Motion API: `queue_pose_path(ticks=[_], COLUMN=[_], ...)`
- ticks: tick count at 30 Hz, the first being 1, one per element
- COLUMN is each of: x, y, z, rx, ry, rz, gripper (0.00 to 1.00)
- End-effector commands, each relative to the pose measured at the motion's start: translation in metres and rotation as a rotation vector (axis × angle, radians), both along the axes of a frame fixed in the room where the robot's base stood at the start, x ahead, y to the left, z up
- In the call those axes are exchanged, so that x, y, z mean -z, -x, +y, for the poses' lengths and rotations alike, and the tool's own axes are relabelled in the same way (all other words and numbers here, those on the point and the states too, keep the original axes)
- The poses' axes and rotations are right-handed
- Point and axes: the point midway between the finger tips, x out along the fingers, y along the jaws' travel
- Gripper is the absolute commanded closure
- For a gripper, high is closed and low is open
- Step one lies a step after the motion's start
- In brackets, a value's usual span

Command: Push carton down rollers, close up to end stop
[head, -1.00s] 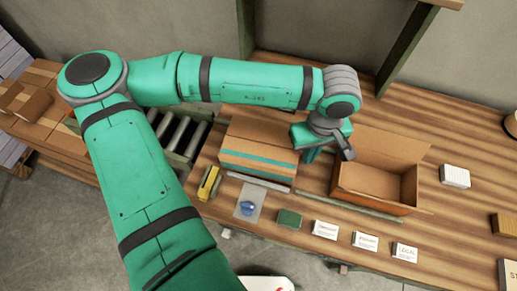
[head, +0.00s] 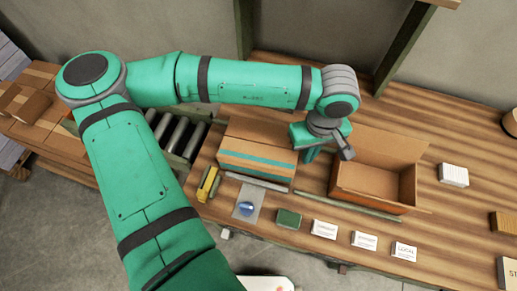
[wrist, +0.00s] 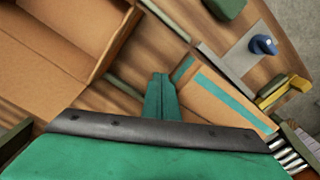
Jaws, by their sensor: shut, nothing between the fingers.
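The closed carton (head: 256,164) with teal tape stripes sits on the wooden table, just right of the rollers (head: 178,136). It also shows in the wrist view (wrist: 222,106). My gripper (head: 309,155) is at the carton's right side, between it and the open box. Its fingers (wrist: 160,97) are shut together and hold nothing. I cannot tell whether they touch the carton. My arm covers part of the rollers, and I cannot make out the end stop.
An open empty box (head: 372,183) stands close to the right of my gripper. A stapler-like yellow tool (head: 208,184), a blue-handled stamp (head: 246,208), a green block (head: 288,218) and white cards (head: 325,229) lie along the front. Brown cartons (head: 45,120) are at far left.

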Motion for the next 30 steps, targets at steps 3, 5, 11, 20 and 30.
queue_pose_path(ticks=[3, 5, 11, 20, 30], x=[0.000, 0.000, 0.005, 0.018, 0.032], y=[0.000, 0.000, 0.001, 0.001, 0.000], z=[-0.001, -0.001, -0.001, -0.001, 0.001], rx=[0.001, 0.001, 0.003, 0.003, -0.003], ry=[0.000, 0.000, 0.000, 0.000, 0.001], rz=[0.000, 0.000, 0.001, 0.002, 0.001], gripper=[1.00, 1.00, 1.00, 1.00, 1.00])
